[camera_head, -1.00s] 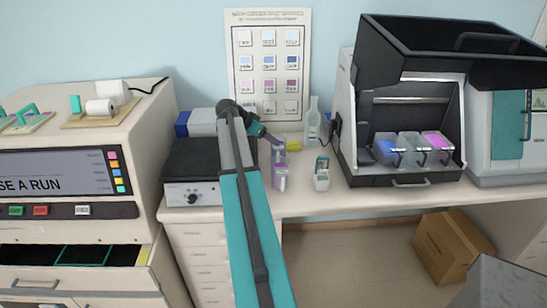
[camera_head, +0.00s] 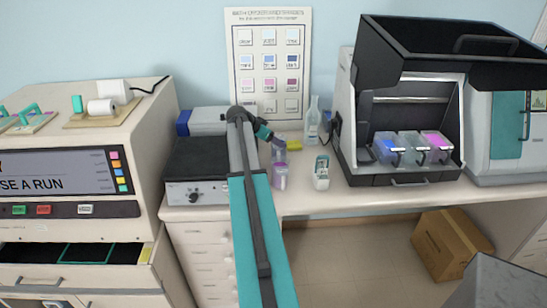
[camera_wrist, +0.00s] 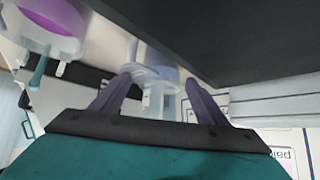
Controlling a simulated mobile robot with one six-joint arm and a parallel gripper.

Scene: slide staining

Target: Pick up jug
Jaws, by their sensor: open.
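A small pale vessel with purple in it (camera_head: 280,176), which I take for the jug, stands upright on the bench right of my arm. My gripper (camera_head: 279,150) is just above and behind it, partly overlapping its top. In the wrist view my gripper (camera_wrist: 157,98) has its two dark fingers spread apart with nothing clamped. A clear, pale-blue vessel (camera_wrist: 155,82) shows between and beyond the fingers. I cannot tell how far beyond, or whether it is the same vessel.
A white item with a teal top (camera_head: 322,172) stands close to the right. A clear bottle (camera_head: 312,122) and a yellow item (camera_head: 295,142) are behind. A black-topped hotplate (camera_head: 198,170) is left. An open black-lidded stainer (camera_head: 405,180) is right. A magenta container (camera_wrist: 45,28) shows in the wrist view.

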